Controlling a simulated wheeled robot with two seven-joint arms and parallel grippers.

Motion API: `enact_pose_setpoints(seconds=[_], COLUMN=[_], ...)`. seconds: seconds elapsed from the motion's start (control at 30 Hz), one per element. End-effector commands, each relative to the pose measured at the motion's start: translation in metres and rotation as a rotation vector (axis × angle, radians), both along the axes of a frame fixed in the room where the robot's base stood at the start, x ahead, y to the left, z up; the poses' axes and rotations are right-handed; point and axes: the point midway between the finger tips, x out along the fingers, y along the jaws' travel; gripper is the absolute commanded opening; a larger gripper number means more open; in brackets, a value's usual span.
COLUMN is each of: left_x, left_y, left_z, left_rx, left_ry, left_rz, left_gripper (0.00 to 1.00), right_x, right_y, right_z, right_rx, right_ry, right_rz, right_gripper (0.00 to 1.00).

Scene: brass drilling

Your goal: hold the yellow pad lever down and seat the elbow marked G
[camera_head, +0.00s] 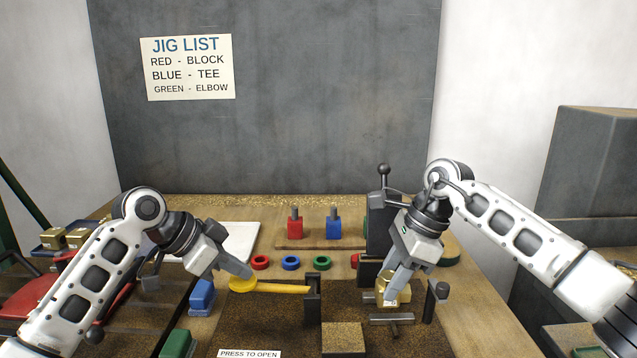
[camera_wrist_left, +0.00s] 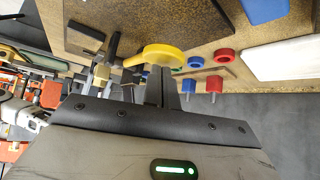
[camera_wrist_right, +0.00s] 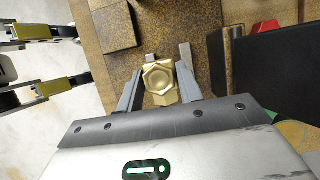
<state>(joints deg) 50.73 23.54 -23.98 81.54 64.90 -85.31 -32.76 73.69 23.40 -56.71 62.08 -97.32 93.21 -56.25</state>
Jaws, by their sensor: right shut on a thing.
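The yellow pad lever (camera_head: 275,288) runs level from its round pad to a dark post (camera_head: 312,298). My left gripper (camera_head: 250,276) is shut, with its fingertips at the pad; it also shows over the pad (camera_wrist_left: 165,54) in the left wrist view. Whether the tips press on it is hard to tell. My right gripper (camera_head: 389,290) is shut on a brass elbow (camera_head: 404,294), with a finger on each side of it in the right wrist view (camera_wrist_right: 160,84). The elbow is at the dark jig between the posts. Its mark is unreadable, and whether it is seated cannot be told.
A brown block (camera_head: 343,338) stands in front of the jig. Red, blue and green rings (camera_head: 291,263) lie behind the lever. Red (camera_head: 295,226) and blue (camera_head: 333,227) pegged blocks stand further back. A blue tray (camera_head: 52,245) with brass parts is at left. A "PRESS TO OPEN" label (camera_head: 249,353) is in front.

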Motion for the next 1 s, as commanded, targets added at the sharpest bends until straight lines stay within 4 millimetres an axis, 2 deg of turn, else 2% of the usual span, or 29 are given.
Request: enact_pose_setpoints(seconds=[0.3, 0.73, 1.0], left_x=[-0.001, -0.001, 0.000], left_y=[0.005, 0.005, 0.006], left_z=[-0.013, -0.015, -0.024], left_rx=[0.005, 0.006, 0.006], left_ry=[0.009, 0.007, 0.007], left_rz=[0.002, 0.002, 0.002], left_gripper=[0.00, 0.00, 0.00], right_x=[0.000, 0.000, 0.000], right_y=[0.000, 0.000, 0.000], right_z=[0.002, 0.002, 0.002], right_rx=[0.003, 0.003, 0.002], right_ry=[-0.004, -0.003, -0.004], right_rz=[0.001, 0.000, 0.001], right_gripper=[0.00, 0.00, 0.00])
